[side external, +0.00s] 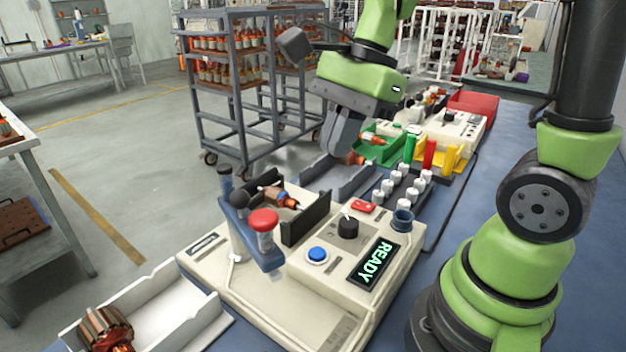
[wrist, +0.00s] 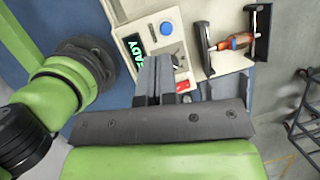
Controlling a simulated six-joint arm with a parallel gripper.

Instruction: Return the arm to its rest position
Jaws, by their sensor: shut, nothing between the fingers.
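My gripper (side external: 340,140) hangs in the air over the grey tray behind the winding machine in the side view, fingers pointing down. In the wrist view its two grey fingers (wrist: 154,75) are pressed together with nothing between them. The cream winding machine (side external: 220,277) shows READY on its display (side external: 374,265). An armature with an orange winding (side external: 277,196) sits between the machine's dark uprights; it also shows in the wrist view (wrist: 236,41). The grey tray (side external: 352,180) lies below my gripper; part of it is hidden.
A white tray (side external: 165,301) at lower left holds a copper armature (side external: 104,329). White spools (side external: 397,185), a green bin (side external: 383,153) and a yellow bin (side external: 457,163) stand beyond the machine. A red-knobbed lever (side external: 263,220) rises from the machine. A shelf cart (side external: 233,90) stands behind.

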